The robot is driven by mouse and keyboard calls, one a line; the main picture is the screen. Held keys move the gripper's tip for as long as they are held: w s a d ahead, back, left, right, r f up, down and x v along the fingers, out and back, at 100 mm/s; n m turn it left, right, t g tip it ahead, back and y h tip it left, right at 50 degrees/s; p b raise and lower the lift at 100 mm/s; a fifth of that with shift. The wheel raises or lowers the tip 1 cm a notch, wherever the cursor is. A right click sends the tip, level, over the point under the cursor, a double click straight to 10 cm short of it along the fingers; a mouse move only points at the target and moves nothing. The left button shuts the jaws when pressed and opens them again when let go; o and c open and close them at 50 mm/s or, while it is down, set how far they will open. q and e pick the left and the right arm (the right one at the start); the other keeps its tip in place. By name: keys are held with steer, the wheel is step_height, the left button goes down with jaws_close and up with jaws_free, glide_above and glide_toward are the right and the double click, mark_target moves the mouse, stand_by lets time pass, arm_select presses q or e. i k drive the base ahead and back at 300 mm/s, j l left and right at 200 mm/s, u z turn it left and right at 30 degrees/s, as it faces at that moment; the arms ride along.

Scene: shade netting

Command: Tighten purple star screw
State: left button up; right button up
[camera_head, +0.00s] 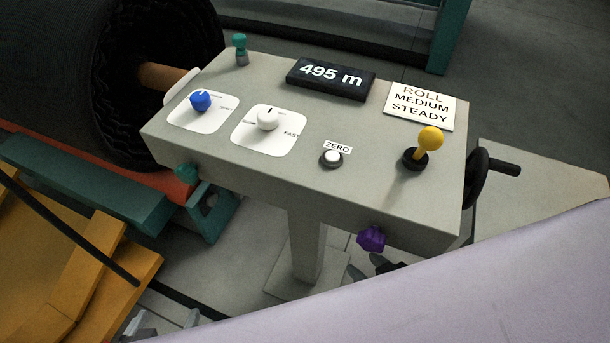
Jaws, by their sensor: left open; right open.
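My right gripper (372,268) is just below the screw in the picture. Only its dark fingertips show, spread apart and empty; the rest is hidden at the lower right. I cannot tell whether it touches the screw. My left gripper (165,324) is at the bottom edge, left of the console's post, open and empty, with only its tips in view.
The console top carries a blue knob (200,100), a white knob (267,118), a zero button (332,157), a yellow-topped joystick (428,142) and a 495 m display (331,78). A black crank wheel (480,178) juts from its right side. A dark netting roll (110,80) stands left.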

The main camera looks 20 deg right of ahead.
mark_target(371, 239)
steer(key=k+z, duration=0.15)
steer(key=z, duration=0.25)
steer(key=k+l+z, duration=0.1)
steer(key=z, duration=0.25)
